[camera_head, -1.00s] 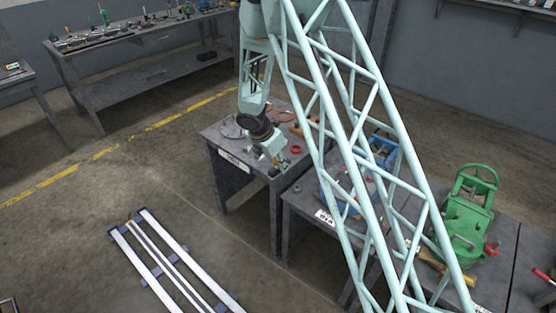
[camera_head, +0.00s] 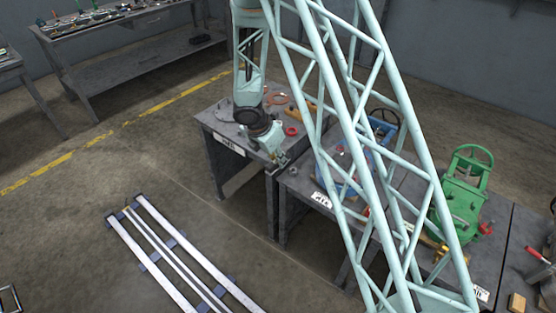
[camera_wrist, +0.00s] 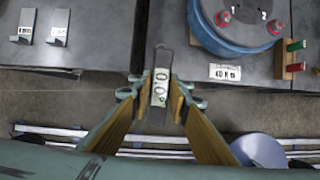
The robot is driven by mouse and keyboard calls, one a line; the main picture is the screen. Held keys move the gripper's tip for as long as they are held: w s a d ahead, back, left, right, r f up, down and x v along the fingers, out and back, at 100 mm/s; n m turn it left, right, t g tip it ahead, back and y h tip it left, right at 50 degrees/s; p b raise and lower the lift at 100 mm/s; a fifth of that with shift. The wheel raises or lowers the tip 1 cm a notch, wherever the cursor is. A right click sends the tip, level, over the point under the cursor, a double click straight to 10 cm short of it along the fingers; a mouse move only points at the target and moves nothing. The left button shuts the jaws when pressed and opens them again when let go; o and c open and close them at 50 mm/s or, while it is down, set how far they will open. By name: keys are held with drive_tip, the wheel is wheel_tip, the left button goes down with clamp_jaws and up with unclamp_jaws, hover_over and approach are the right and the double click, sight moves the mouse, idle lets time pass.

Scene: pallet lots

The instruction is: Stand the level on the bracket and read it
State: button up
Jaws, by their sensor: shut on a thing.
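My gripper (camera_wrist: 158,92) is shut on a narrow grey piece (camera_wrist: 161,66) with a white label, seen between its fingers in the wrist view. The label's lettering is too small to read surely, and I cannot tell whether this piece is the level. In the head view my gripper (camera_head: 281,160) hangs near the front corners of two grey tables. Two small grey labelled pieces (camera_wrist: 26,22) (camera_wrist: 58,27), possibly brackets, stand on the left table in the wrist view. No bubble or reading is visible.
A round blue fixture (camera_wrist: 235,40) with red knobs marked 1 and 2 stands on the right table in the wrist view. A narrow gap (camera_wrist: 142,20) separates the tables. A green machine (camera_head: 465,200) stands farther right. Long pale rails (camera_head: 170,255) lie on the open floor.

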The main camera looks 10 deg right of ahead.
drive_tip(key=shift+d, duration=0.1)
idle(0.4)
drive_tip(key=shift+d+r+m+g+p, duration=0.4)
drive_tip(key=shift+d+r+m+p, duration=0.2)
drive_tip(key=shift+d+m, duration=0.3)
drive_tip(key=s+d+r+m+g+y+p, duration=0.1)
drive_tip(key=s+d+r+m+g+p, duration=0.2)
drive_tip(key=m, duration=0.5)
drive_tip(key=s+d+r+m+g+p, duration=0.1)
drive_tip(key=s+r+m+g+p, duration=0.3)
drive_tip(key=m, duration=0.4)
drive_tip(key=a+r+m+y+p, duration=0.2)
drive_tip(key=a+r+m, duration=0.2)
drive_tip(key=m, duration=0.2)
drive_tip(key=shift+s+a+r+m+t+y, duration=0.15)
drive_tip(key=shift+a+r+m+t+y, duration=0.15)
drive_tip(key=shift+a+m+y, duration=0.1)
drive_tip(key=shift+d, duration=0.15)
